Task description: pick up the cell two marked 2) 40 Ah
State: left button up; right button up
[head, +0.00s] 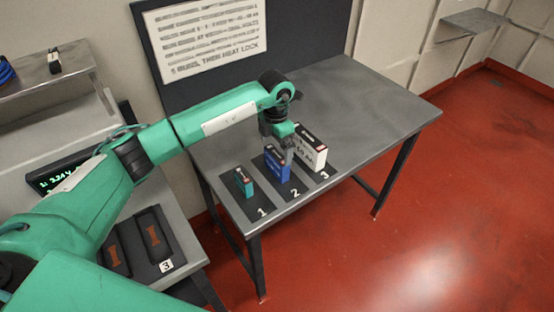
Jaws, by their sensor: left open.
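The blue cell two (277,166) stands upright on the dark strip marked 2 on the grey table (375,105). A small teal cell (244,181) stands on strip 1 to its left. A white cell (310,152) with a dark top stands on strip 3 to its right. My left gripper (290,156) points down at the blue cell, with its fingers open by the cell's upper right part. Whether the fingers straddle the cell or touch it cannot be told. The far finger is hidden. My right gripper is not in view.
A dark board with a printed sign (208,35) stands behind the table. A lower bench at left holds dark trays (153,240), one by a 3 tag, and a display (58,178). A metal shelf (45,70) is at upper left. The table's right half is clear.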

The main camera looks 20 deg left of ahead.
aim_at(277, 154)
pick_arm(q)
notch_tip(277, 154, down, 3)
jog(key=shift+w+r+p, duration=0.15)
jog(key=shift+p, duration=0.5)
jog(key=f, duration=0.1)
jog(key=f+p, duration=0.1)
jog(key=f, duration=0.1)
jog(key=shift+w+f+p, duration=0.25)
jog(key=shift+p, duration=0.1)
jog(key=shift+f, duration=0.4)
jog(key=c, duration=1.1)
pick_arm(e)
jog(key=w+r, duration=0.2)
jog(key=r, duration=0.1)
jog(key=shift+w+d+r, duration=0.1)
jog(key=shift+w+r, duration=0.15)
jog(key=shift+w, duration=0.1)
